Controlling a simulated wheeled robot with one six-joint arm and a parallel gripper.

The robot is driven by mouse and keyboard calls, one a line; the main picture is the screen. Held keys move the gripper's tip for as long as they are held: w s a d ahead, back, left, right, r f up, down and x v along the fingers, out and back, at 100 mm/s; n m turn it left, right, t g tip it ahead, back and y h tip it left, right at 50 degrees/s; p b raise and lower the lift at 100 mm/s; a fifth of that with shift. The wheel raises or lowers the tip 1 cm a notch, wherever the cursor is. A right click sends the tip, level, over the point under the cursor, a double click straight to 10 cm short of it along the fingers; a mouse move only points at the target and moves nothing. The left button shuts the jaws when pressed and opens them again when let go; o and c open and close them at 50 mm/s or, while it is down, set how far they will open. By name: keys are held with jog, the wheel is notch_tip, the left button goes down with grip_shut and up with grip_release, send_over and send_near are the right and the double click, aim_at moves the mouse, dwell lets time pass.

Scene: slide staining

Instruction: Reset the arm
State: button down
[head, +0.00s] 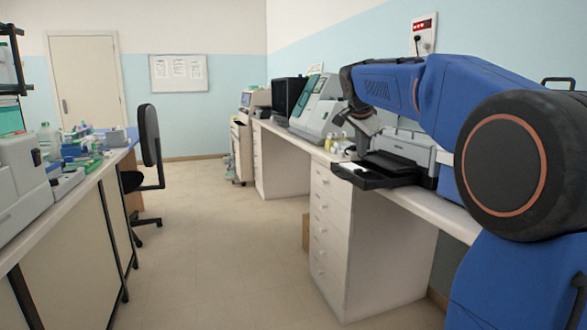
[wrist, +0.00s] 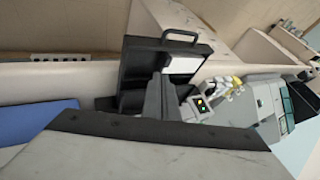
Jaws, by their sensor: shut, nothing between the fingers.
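My blue arm reaches from the right over the bench in the head view. My gripper (head: 362,146) points down above the bench, close to the back edge of a black tray (head: 372,182). In the wrist view my gripper (wrist: 160,98) shows as dark fingers, closed together with nothing between them. The black tray (wrist: 130,72) with a handle lies beyond the fingers in that view. Whether the fingers touch anything below is hidden.
A grey machine (head: 408,147) stands behind the tray on the right bench (head: 440,208). Small bottles (head: 338,144) and a larger instrument (head: 315,108) stand farther along. A chair (head: 149,140) is by the cluttered left bench (head: 75,200). The floor (head: 220,230) between the benches is clear.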

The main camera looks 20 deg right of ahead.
jog(key=shift+s, duration=0.1)
jog(key=s+a+f+n+y, duration=0.1)
jog(key=s+a+f+n, duration=0.4)
jog(key=s+f, duration=0.4)
jog(key=s+a+f+n+y, duration=0.2)
jog(key=s+a+f+n, duration=0.4)
jog(key=s, duration=1.1)
jog(key=s+a+f+n+g+y, duration=0.1)
jog(key=s+a+f+n, duration=0.4)
jog(key=s+f, duration=0.8)
jog(key=a+f, duration=0.1)
jog(key=a, duration=0.1)
jog(key=shift+s+a, duration=0.35)
